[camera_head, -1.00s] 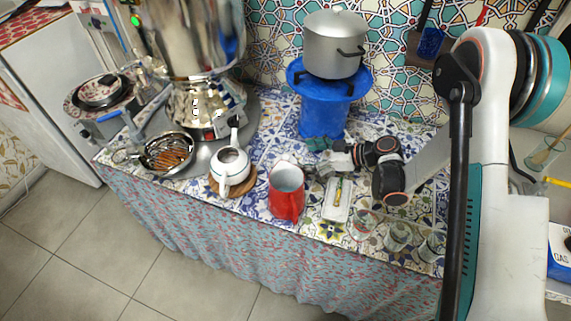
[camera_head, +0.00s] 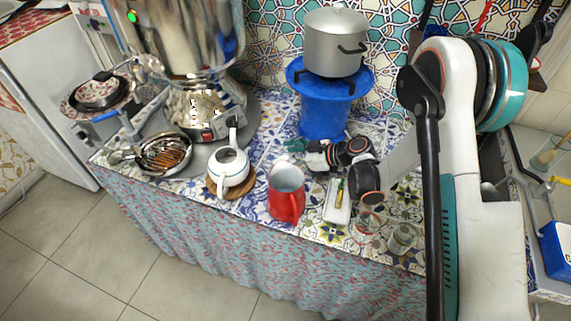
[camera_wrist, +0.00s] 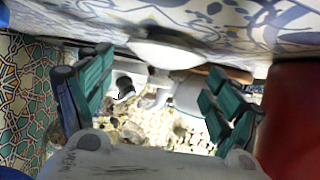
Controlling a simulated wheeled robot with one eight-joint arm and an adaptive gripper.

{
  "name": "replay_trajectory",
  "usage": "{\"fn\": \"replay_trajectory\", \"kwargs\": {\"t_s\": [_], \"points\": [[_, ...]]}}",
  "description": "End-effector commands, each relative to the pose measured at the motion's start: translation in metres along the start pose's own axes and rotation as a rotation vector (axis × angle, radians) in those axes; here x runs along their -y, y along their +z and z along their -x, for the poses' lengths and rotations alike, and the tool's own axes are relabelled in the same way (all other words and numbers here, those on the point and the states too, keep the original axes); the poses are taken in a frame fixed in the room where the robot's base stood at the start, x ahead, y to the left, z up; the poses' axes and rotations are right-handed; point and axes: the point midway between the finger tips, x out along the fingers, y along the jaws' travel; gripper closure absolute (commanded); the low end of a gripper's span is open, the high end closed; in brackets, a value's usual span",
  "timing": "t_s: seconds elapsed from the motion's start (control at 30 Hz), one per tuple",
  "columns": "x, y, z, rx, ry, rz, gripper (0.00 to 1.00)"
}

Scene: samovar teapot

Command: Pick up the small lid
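The small lid (camera_wrist: 165,54) appears to be the white rounded piece on the tiled counter in the wrist view, which looks upside down. It lies ahead of and between my gripper's (camera_wrist: 158,78) two green-padded fingers, which are spread apart with nothing held. In the head view my gripper (camera_head: 293,146) is low over the counter, left of my wrist and in front of the blue stand; I cannot make out the lid there. The white teapot (camera_head: 229,166) stands uncovered on a round wooden board (camera_head: 242,190). It also shows beyond the lid in the wrist view (camera_wrist: 188,96).
A red jug (camera_head: 287,203) stands in front of my gripper and fills the wrist view's right side (camera_wrist: 295,120). The blue stand (camera_head: 323,112) bears a pot (camera_head: 335,45). A white tray (camera_head: 338,212) and glasses (camera_head: 403,239) lie right. A samovar (camera_head: 185,40) stands left.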

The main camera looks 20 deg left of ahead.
Motion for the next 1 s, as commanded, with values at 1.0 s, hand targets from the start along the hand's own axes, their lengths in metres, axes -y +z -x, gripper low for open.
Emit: {"fn": "replay_trajectory", "kwargs": {"t_s": [1.0], "points": [[0.001,-0.06,0.03,0.0,-0.001,0.0,0.62]]}}
